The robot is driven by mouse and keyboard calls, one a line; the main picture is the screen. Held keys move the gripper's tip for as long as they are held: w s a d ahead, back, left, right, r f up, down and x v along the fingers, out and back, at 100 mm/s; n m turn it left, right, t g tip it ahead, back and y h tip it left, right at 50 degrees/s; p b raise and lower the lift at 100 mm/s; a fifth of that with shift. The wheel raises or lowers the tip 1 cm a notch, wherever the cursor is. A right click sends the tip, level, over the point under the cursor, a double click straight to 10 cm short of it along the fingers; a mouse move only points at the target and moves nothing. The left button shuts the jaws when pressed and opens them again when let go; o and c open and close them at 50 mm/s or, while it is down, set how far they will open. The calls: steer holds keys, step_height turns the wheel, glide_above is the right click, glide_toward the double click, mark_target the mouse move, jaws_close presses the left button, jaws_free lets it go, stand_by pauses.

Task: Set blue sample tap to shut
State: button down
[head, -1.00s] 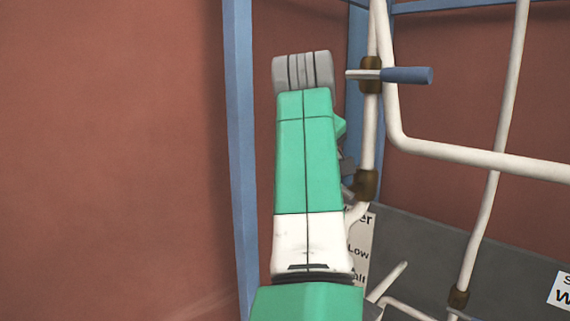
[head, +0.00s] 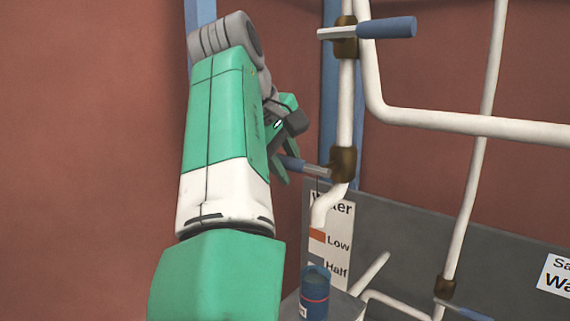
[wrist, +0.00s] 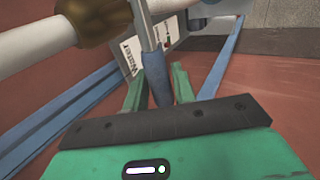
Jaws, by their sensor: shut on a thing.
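Several taps with blue handles show in the head view. My gripper (head: 285,162) is at the middle tap, its green fingers shut around the blue handle (head: 293,163), which points left from the brown valve body (head: 343,163). In the wrist view this blue handle (wrist: 157,78) lies between the two green fingers, with its grey stem running up to the brown valve (wrist: 90,18). The upper tap's blue handle (head: 388,27) points right, across its pipe. Another blue handle (head: 465,311) shows at the bottom right. I cannot tell from the labels which tap is the sample tap.
White pipes (head: 450,122) run close on the right. A label with "Low" and "Half" (head: 335,240) is on the grey panel (head: 400,245) below the middle tap. A blue container (head: 314,292) stands under the spout. A partly cut-off label (head: 556,274) is at the right.

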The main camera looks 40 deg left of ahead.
steer(key=shift+a+f, duration=0.1)
steer(key=shift+f, duration=0.05)
steer(key=c, duration=1.2)
jaws_free()
steer(key=shift+o, duration=0.2)
steer(key=v, duration=0.8)
